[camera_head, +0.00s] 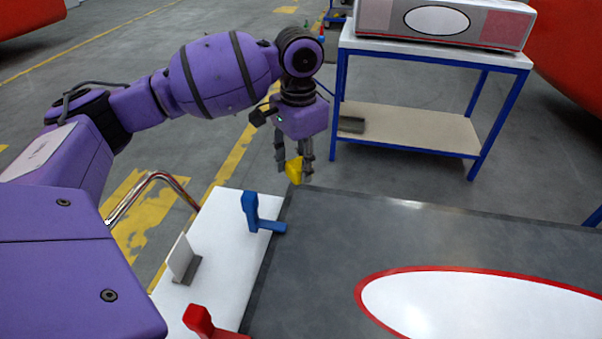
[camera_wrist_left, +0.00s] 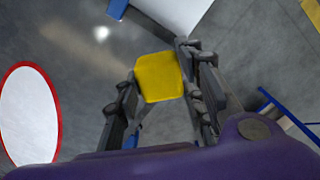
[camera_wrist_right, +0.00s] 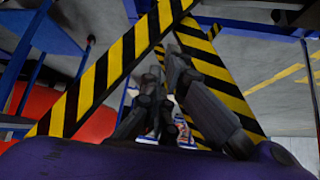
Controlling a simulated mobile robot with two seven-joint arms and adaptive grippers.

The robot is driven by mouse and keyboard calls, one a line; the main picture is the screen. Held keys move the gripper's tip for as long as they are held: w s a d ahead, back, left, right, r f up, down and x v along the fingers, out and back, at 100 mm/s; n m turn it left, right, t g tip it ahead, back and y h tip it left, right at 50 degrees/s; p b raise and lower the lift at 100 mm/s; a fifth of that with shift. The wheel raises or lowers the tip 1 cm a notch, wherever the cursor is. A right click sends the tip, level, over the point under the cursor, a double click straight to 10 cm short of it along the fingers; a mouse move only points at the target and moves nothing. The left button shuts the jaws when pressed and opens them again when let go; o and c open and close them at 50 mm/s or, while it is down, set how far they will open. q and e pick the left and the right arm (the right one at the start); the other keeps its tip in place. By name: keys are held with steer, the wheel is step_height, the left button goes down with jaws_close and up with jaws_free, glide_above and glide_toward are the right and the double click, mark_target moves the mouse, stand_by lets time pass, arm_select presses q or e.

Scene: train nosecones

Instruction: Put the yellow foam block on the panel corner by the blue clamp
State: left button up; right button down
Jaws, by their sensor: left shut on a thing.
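The yellow foam block (camera_head: 294,170) is held between the fingers of my left gripper (camera_head: 293,168), which is shut on it. The block also shows in the left wrist view (camera_wrist_left: 159,77), between both fingers (camera_wrist_left: 158,75). In the head view it appears at the far left corner of the grey panel (camera_head: 340,215); whether it touches the panel I cannot tell. The blue clamp (camera_head: 251,210) stands on the panel's left edge, left of and nearer than the block. My right gripper (camera_wrist_right: 163,75) shows only in its own wrist view, fingertips close together, with no held object visible.
A white table (camera_head: 222,235) lies under the panel, with a red clamp (camera_head: 200,322) and a small pale plate in a grey holder (camera_head: 181,260). A blue-framed cart (camera_head: 410,130) stands behind. Black-and-yellow striped bars (camera_wrist_right: 115,75) are near my right gripper.

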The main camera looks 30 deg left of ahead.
arm_select(q)
glide_above(297, 189)
step_height(297, 189, down, 4)
steer(key=shift+s+d+f, duration=0.1)
steer(key=shift+s+d, duration=0.05)
step_height(297, 189, down, 3)
steer(key=shift+f+b, duration=0.15)
steer(key=shift+b, duration=0.2)
steer(key=o, duration=0.9)
steer(key=shift+f, duration=0.15)
step_height(297, 189, up, 12)
steer(key=shift+r+p, duration=0.15)
steer(key=shift+p, duration=0.2)
